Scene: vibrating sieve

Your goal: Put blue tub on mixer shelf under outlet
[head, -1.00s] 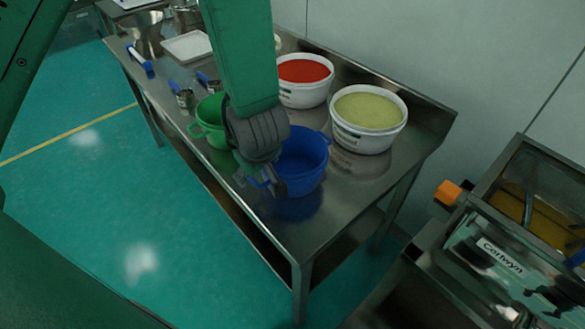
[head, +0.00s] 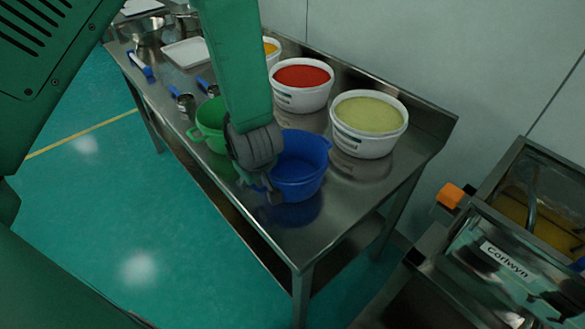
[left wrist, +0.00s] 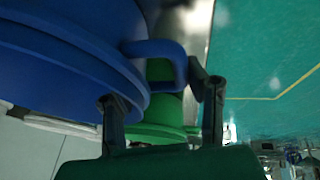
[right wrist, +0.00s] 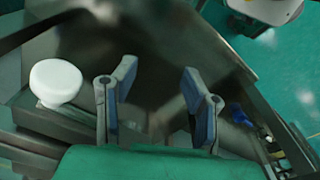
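The blue tub (head: 305,172) stands upright on the steel table, near its front edge. It fills the upper left of the left wrist view (left wrist: 60,65), with its loop handle (left wrist: 165,50) sticking out. My left gripper (head: 262,188) is at the tub's near-left side. In the left wrist view its fingers (left wrist: 158,85) are spread, with the handle in front of and between them; I see no grip on it. The mixer (head: 510,262), labelled Corlwyn, stands at the right; its outlet and shelf are not clearly seen. My right gripper (right wrist: 158,95) is open and empty, outside the head view.
A green tub (head: 211,125) stands close left of the blue one. White buckets with red (head: 301,85) and yellow-green (head: 369,123) contents stand behind. Scoops and a white tray (head: 187,52) lie further left. A white round knob (right wrist: 55,82) is near my right gripper.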

